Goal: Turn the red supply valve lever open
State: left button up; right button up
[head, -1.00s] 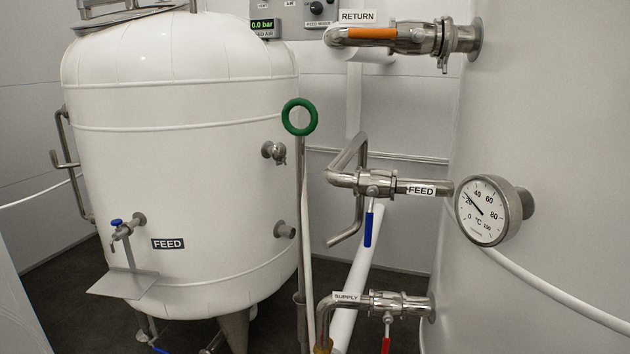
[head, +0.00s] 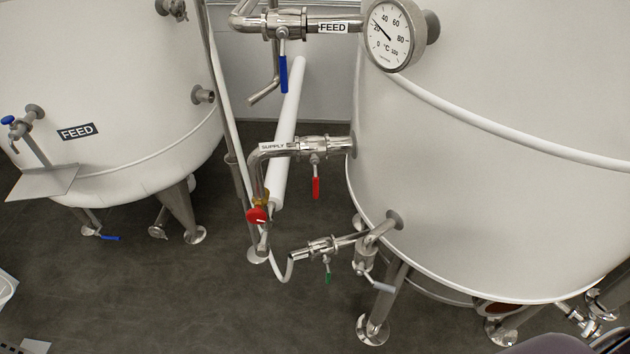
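The red supply valve lever (head: 316,187) hangs straight down from the valve on the supply pipe (head: 312,143), at right angles to that pipe. The pipe carries a SUPPLY label (head: 273,147) and runs into the wall of the large white tank at the right. A separate round red handle (head: 257,215) sits lower left on the vertical pipe. Neither of my grippers is in the head view.
A blue FEED lever (head: 283,74) hangs above, near a dial gauge (head: 392,34). A small green-handled valve (head: 327,277) is below. The FEED tank (head: 140,140) stands left. Dark floor (head: 150,290) is clear in front.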

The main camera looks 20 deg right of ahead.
aim_at(314, 160)
jog(key=k+l+z, duration=0.25)
jog(key=k+l, duration=0.15)
jog(key=k+l+z, duration=0.3)
jog(key=k+l, duration=0.1)
jog(key=l, duration=0.1)
